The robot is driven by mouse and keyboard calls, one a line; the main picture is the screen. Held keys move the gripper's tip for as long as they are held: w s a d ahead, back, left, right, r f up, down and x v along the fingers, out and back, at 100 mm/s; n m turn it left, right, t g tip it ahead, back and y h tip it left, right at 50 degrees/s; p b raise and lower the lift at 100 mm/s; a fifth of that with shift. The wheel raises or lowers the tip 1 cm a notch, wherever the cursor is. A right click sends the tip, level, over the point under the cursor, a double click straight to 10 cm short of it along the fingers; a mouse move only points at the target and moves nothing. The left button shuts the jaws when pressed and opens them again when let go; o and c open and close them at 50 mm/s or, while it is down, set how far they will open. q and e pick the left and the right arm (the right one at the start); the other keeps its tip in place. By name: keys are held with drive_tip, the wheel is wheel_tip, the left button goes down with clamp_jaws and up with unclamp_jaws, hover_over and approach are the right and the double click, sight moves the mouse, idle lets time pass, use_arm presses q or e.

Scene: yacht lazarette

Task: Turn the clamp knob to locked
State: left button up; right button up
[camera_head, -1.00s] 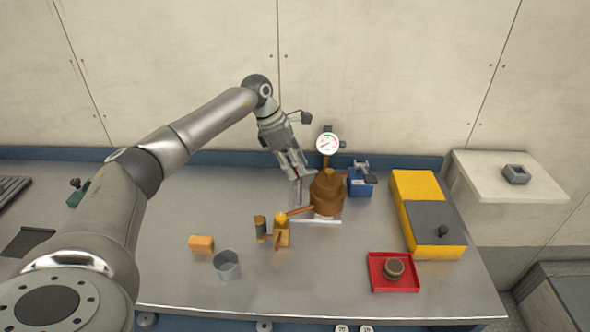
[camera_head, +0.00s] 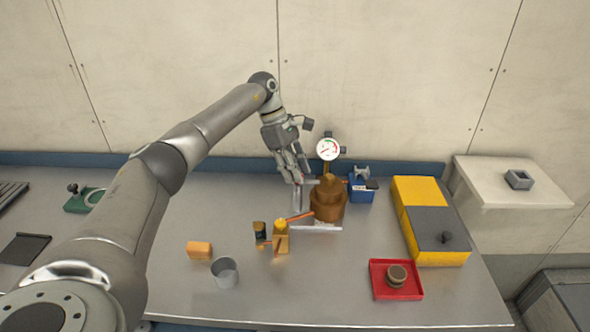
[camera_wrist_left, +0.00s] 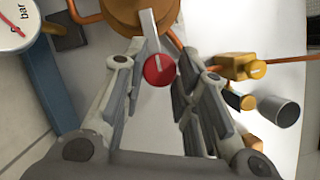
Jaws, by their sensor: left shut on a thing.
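The clamp knob (camera_wrist_left: 159,70) is a round red knob with a pale line across its face, running nearly up and down in the left wrist view. A grey bar (camera_wrist_left: 148,28) sticks out just above it, beside the brown rounded housing (camera_head: 328,203). My left gripper (camera_head: 298,181) reaches down at the housing's left side, and its fingers are shut on the knob. The left wrist view shows the fingers (camera_wrist_left: 160,82) on either side of the knob. The knob is too hidden by the fingers to make out in the head view.
A dial gauge (camera_head: 328,149) stands behind the housing and a blue device (camera_head: 361,189) is to its right. An orange-handled valve (camera_head: 281,237), a metal cup (camera_head: 225,272) and an orange block (camera_head: 199,250) lie in front. A red tray (camera_head: 397,289) is at front right.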

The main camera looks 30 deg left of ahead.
use_arm(q)
drive_tip(key=shift+w+r, duration=0.1)
drive_tip(key=o, duration=1)
drive_tip(key=shift+o, duration=0.2)
drive_tip(key=v, duration=1.2)
